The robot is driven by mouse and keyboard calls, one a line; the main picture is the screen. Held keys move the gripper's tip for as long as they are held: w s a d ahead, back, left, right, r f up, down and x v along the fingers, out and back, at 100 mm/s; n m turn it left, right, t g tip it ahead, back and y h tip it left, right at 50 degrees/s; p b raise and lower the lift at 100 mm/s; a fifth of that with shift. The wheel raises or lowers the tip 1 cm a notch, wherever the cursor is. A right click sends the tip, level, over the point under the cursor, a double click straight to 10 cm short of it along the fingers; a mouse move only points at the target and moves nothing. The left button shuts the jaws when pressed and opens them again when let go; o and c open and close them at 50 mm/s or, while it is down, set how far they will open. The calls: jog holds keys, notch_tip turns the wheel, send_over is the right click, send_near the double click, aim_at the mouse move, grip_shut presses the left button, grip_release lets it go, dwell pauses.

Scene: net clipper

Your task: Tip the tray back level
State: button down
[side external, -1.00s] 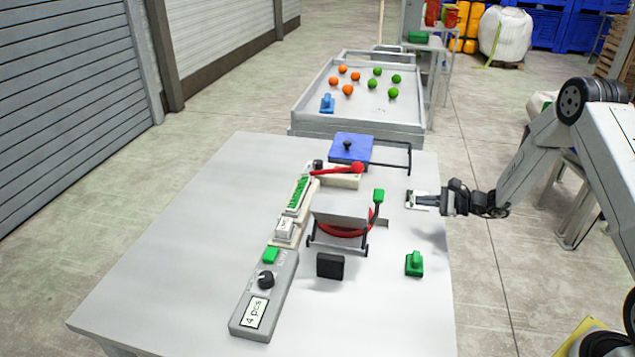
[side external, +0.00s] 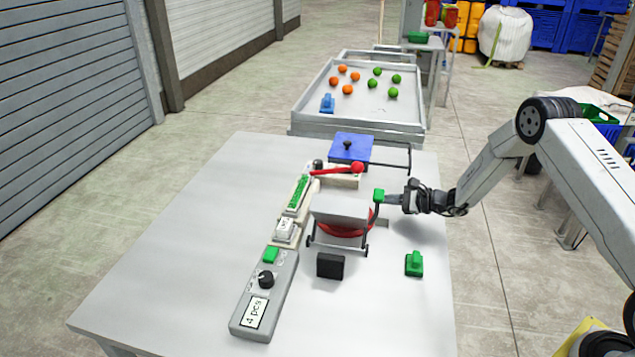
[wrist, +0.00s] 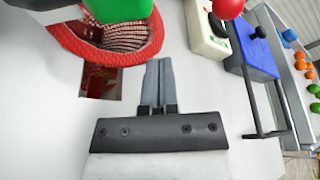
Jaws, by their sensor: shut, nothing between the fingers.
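The grey tray (side external: 340,210) sits on a small dark frame in the middle of the table, above a red net ring (side external: 346,231). A green handle (side external: 378,195) stands at its right side. My gripper (side external: 390,199) is shut and empty, its tips right beside the handle; I cannot tell whether they touch. In the wrist view my closed fingers (wrist: 158,62) point at the table, with the red net (wrist: 110,42) and the green handle (wrist: 120,8) at upper left. Most of the tray is outside that view.
A blue box (side external: 350,149) and a red lever (side external: 338,170) stand behind the tray. A black block (side external: 330,265) and a green piece (side external: 414,264) lie in front. A grey control box (side external: 264,295) is at front left. The table's left side is clear.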

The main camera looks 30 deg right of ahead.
jog(key=shift+w+a, duration=0.25)
jog(key=shift+w, duration=0.1)
jog(key=shift+s+a+r, duration=0.4)
jog(key=shift+s+r, duration=0.1)
jog(key=shift+r, duration=0.3)
jog(key=shift+s+a+r, duration=0.4)
jog(key=shift+s+r, duration=0.05)
jog(key=shift+r, duration=0.3)
jog(key=shift+r, duration=0.15)
jog(key=s+a+r+n+t, duration=0.2)
jog(key=s+a+r+n, duration=0.3)
jog(key=s+a+r, duration=0.2)
jog(key=shift+s+a+r+h, duration=0.3)
jog(key=shift+s+a+r, duration=0.05)
jog(key=shift+s+a, duration=0.25)
jog(key=shift+a, duration=0.15)
